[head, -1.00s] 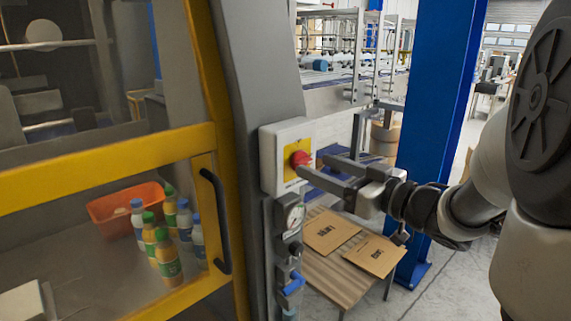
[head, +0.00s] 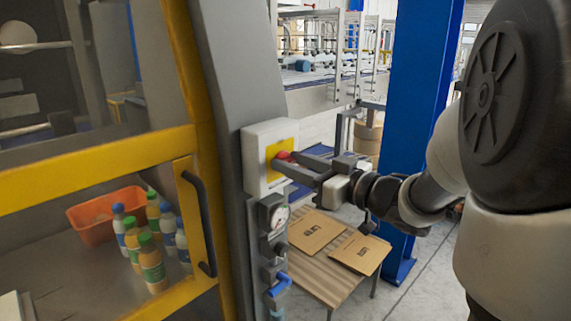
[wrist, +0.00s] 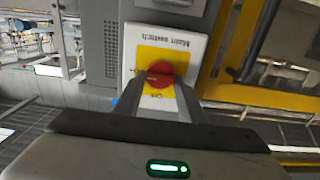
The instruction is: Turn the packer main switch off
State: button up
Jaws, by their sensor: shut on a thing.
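The packer main switch is a red rotary knob (head: 283,156) on a yellow plate (head: 274,150) on a white box (head: 256,172). The box is fixed to the grey machine post. In the wrist view the red knob (wrist: 160,73) shows upside down under the words "Main switch". My gripper (head: 287,164) reaches in from the right, and its fingers are shut on the knob, one on each side. The fingertips (wrist: 158,88) hide part of the knob's edges and the plate. The knob's exact setting is hard to read.
Below the box are a gauge (head: 273,213) and a blue valve handle (head: 280,284). A yellow-framed door with a black handle (head: 200,222) stands left. A blue column (head: 420,120) rises behind my arm. A low table (head: 325,278) carries flat cardboard.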

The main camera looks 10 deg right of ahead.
jog(key=shift+f+n, duration=0.1)
jog(key=shift+n, duration=0.2)
jog(key=shift+s+a+f+n+b, duration=0.1)
jog(key=shift+n+b, duration=4.05)
jog(key=shift+n, duration=0.15)
jog(key=shift+s+a+f+n+b, duration=0.1)
jog(key=shift+n+b, duration=4)
jog(key=shift+n, duration=0.2)
jog(key=o, duration=1)
jog(key=shift+d, duration=0.1)
